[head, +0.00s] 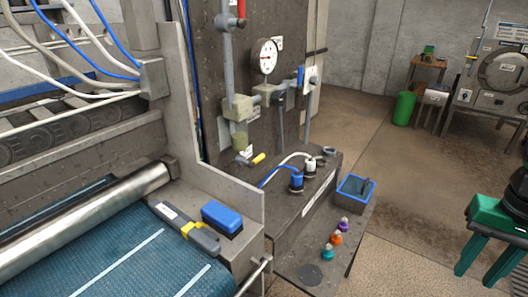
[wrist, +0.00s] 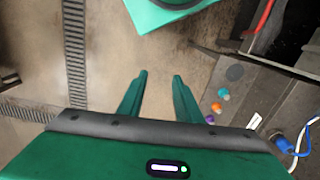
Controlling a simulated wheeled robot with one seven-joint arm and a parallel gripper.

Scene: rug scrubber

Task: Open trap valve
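A valve with a yellow lever (head: 257,159) sits low on the grey pipework of the upright panel in the head view. Higher up are a red handle (head: 241,12) and a blue handle (head: 300,76). The small labels are too small to read, so I cannot tell which is the trap valve. My gripper (head: 478,276) is at the far right of the head view, well apart from the panel. In the wrist view my gripper (wrist: 160,86) points at the floor, its green fingers apart with nothing between them.
A pressure gauge (head: 265,56) is on the panel. A roller with a blue rug (head: 120,250) fills the left. Floor between bench and gripper is clear.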

